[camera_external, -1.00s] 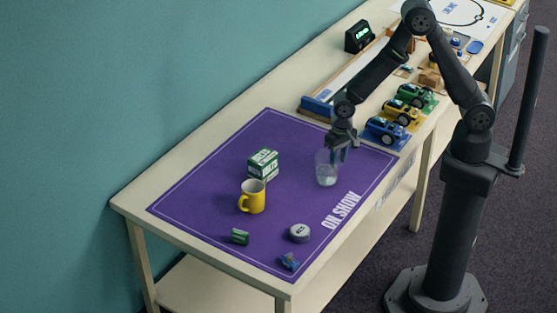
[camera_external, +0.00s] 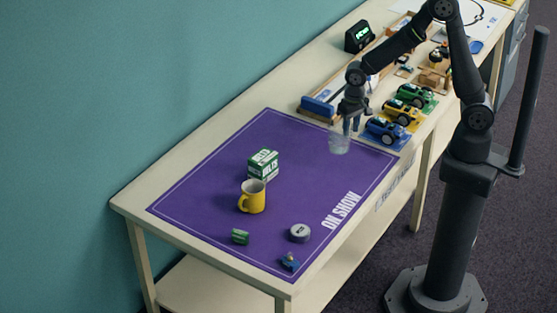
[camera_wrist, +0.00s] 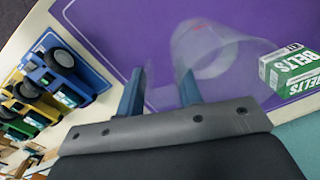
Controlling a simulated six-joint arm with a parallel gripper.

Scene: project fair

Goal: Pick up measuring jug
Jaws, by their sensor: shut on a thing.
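The measuring jug (camera_external: 339,144) is clear and see-through. In the external view it hangs below my gripper (camera_external: 351,124), raised above the far right part of the purple mat (camera_external: 210,205). In the wrist view the jug (camera_wrist: 214,50) lies against the right finger, its round end toward the mat. My gripper (camera_wrist: 160,92) is shut on the jug by one side. The exact spot of contact is hard to make out through the clear wall.
A green and white belts box (camera_external: 263,165), a yellow mug (camera_external: 252,197), a round grey tin (camera_external: 299,233), a small green item (camera_external: 240,237) and a small blue item (camera_external: 290,262) sit on the mat. A blue toy car (camera_external: 385,131) stands close to the right of my gripper.

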